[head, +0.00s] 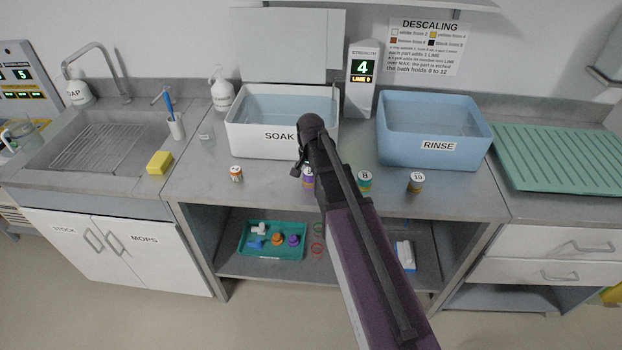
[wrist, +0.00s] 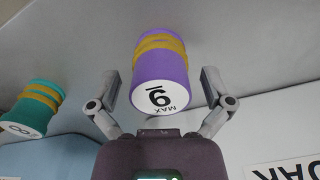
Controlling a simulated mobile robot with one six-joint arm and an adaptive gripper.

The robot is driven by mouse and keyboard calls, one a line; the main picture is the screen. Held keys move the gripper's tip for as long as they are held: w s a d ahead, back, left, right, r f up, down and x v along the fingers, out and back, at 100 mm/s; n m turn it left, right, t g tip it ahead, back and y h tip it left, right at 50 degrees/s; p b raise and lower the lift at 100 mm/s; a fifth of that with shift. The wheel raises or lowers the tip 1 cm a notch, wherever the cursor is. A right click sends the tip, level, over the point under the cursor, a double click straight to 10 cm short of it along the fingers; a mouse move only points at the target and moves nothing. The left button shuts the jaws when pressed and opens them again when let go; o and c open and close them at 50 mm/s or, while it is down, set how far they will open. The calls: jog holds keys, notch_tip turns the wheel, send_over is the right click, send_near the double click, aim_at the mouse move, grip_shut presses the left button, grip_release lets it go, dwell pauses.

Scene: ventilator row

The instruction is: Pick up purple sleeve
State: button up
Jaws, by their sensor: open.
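The purple sleeve (head: 309,184) stands on the counter in front of the SOAK basin, mostly hidden behind my arm in the head view. In the wrist view the purple sleeve (wrist: 160,72) shows yellow bands and a white end marked MAX and an underlined digit, seen upside down, which looks like a 6. My gripper (wrist: 161,78) is open, with one finger on each side of the sleeve in the picture and a visible gap on both sides. In the head view my gripper (head: 302,165) is above the counter by the sleeve, its fingers hard to make out.
An orange and white one (head: 236,174) stands left. Behind are the SOAK basin (head: 240,137) and blue RINSE basin (head: 400,152). A teal tray (head: 262,257) sits on the shelf below.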

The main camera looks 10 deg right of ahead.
jog(key=c, duration=1.2)
jog(key=shift+r, duration=0.1)
jog(key=shift+c, duration=0.2)
notch_tip(320, 180, up, 3)
jog(key=p, duration=0.3)
jog(key=shift+r+p, duration=0.2)
jog(key=shift+p, duration=0.1)
jog(key=s+a+r+p, duration=0.1)
jog(key=s, duration=1.5)
jog(key=shift+r, duration=0.2)
jog(key=shift+d, duration=0.15)
